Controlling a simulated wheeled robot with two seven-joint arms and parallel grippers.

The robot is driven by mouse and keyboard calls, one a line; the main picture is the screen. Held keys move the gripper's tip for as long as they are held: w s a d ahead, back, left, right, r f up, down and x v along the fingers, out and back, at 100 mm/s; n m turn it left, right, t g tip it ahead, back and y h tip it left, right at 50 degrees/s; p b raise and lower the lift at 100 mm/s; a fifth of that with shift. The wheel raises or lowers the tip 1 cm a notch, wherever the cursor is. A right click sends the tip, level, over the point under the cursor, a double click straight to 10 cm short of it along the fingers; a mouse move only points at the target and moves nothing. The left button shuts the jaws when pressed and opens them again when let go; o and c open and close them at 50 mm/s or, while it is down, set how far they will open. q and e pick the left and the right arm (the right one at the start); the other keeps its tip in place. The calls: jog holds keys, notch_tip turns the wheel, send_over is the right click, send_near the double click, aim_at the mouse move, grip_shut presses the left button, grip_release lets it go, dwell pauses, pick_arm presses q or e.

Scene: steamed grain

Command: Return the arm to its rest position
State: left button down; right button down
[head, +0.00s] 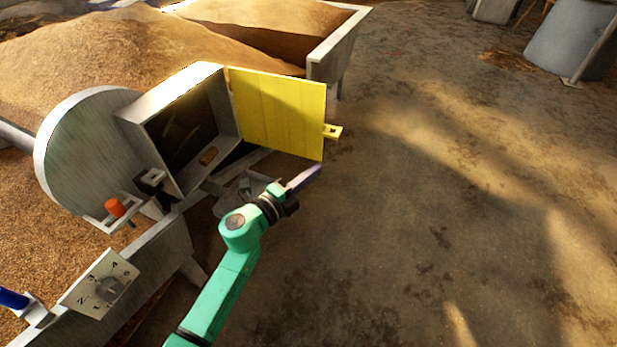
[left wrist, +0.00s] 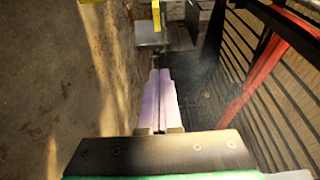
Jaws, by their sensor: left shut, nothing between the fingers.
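My left arm is green and reaches up from the bottom of the head view. Its gripper (head: 304,178) is shut and empty, with pale purple fingers, in front of and below the open yellow door. The shut fingers also show in the left wrist view (left wrist: 160,75), pointing away from the camera. The yellow door (head: 280,112) hangs open to the right of the grey metal box (head: 187,125). The gripper appears apart from the door in the head view. My right gripper is not in view.
A round grey drum (head: 85,150) joins the box. An orange knob (head: 115,207) and a numbered dial plate (head: 100,284) are at the left. Grain heaps (head: 95,50) lie behind. A grey trough (head: 335,45) stands at the back. The floor (head: 440,220) at the right is clear.

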pick_arm(q)
jog(key=s+a+f+n+g+y, duration=0.1)
jog(key=s+a+f+n+y, duration=0.3)
jog(key=f, duration=0.7)
jog(key=s+a+f+n+g+y, duration=0.25)
jog(key=a+f+n, duration=0.4)
jog(key=f, duration=0.35)
jog(key=s+a+f+n+y, duration=0.35)
jog(key=a+f, duration=0.25)
jog(key=f, duration=0.5)
jog(key=s+a+f+n+g, duration=0.4)
jog(key=s+f, duration=0.6)
jog(key=s, duration=0.1)
jog(key=s+a+f+n+g+y, duration=0.1)
jog(key=s+a+f+n+g, duration=0.2)
jog(key=s, duration=0.8)
jog(key=s+a+f+n+g+y, duration=0.1)
jog(key=s+f+n+g, duration=0.3)
jog(key=s, duration=0.7)
notch_tip(320, 180, up, 14)
jog(key=m+t+p, duration=0.1)
jog(key=p, duration=1.3)
jog(key=shift+w+f+t, duration=0.2)
jog(key=shift+w+t, duration=0.15)
jog(key=shift+s, duration=0.1)
